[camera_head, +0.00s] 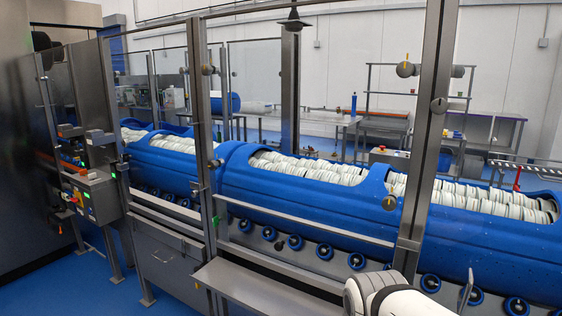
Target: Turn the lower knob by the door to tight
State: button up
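A tall grey post (427,140) of the glazed enclosure stands right of centre. Whether the lower one is loose or tight I cannot tell at this size. Small dark fittings also sit on the left post (199,120). Which panel is the door is not clear. A white and dark part of my arm shows at the bottom right, below the lower knob. My gripper is not in view.
Blue tubs (290,195) filled with white discs lie behind the glazing on blue rollers. A grey shelf (255,287) juts out in front at the lower middle. A control box (97,197) stands at the left. Blue floor (70,285) is free at the lower left.

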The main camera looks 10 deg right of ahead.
aim_at(213, 165)
jog(key=u, duration=0.45)
jog(key=i, duration=0.95)
jog(key=u, duration=0.15)
